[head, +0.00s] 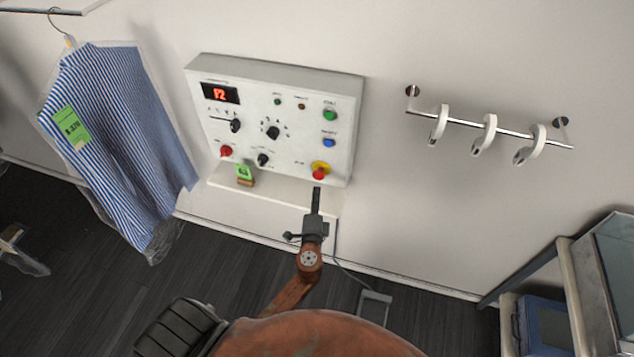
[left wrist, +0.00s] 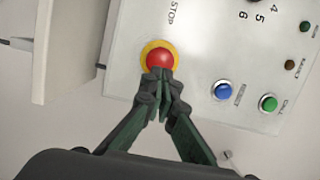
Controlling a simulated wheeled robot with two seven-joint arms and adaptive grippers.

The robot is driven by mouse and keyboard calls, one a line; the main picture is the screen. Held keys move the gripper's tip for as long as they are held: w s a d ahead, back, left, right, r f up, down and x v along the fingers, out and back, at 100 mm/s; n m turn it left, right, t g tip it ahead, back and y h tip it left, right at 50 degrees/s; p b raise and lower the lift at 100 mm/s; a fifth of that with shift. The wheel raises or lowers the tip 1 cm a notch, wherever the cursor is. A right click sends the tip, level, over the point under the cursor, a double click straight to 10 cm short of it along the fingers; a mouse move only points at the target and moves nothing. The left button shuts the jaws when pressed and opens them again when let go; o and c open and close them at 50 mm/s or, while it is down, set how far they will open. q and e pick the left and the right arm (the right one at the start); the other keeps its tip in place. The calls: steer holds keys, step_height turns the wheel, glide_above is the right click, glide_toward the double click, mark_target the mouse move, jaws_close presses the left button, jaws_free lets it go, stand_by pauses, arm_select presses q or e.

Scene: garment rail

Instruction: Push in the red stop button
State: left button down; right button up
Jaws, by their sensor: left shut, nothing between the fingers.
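The red stop button (head: 319,173) with its yellow collar is at the lower right of the white control panel (head: 290,95). In the left wrist view the red button (left wrist: 159,59) stands in its yellow ring beside the word STOP. My left gripper (head: 316,190) is shut and empty, just below the button in the head view. In the left wrist view its closed fingertips (left wrist: 160,74) overlap the button's lower edge. I cannot tell whether they touch it. My right gripper is not in view.
The panel also has a blue button (head: 329,142), a green button (head: 330,115), a red knob (head: 226,151) and black knobs. A shelf (head: 290,195) juts out below it. A striped shirt (head: 115,130) hangs left; a hook rail (head: 465,126) is right.

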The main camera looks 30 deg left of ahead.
mark_target(319, 177)
arm_select(q)
steer(key=x, duration=0.3)
steer(key=shift+w+a+p, duration=0.15)
steer(key=shift+w+p, duration=0.2)
steer(key=shift+p, duration=0.05)
steer(key=shift+w+a, duration=0.2)
steer(key=shift+w, duration=0.1)
steer(key=shift+w+a+f+b, duration=0.1)
steer(key=shift+w+b, duration=0.45)
steer(key=shift+w, duration=0.05)
steer(key=shift+w+a, duration=0.1)
steer(key=shift+w, duration=0.25)
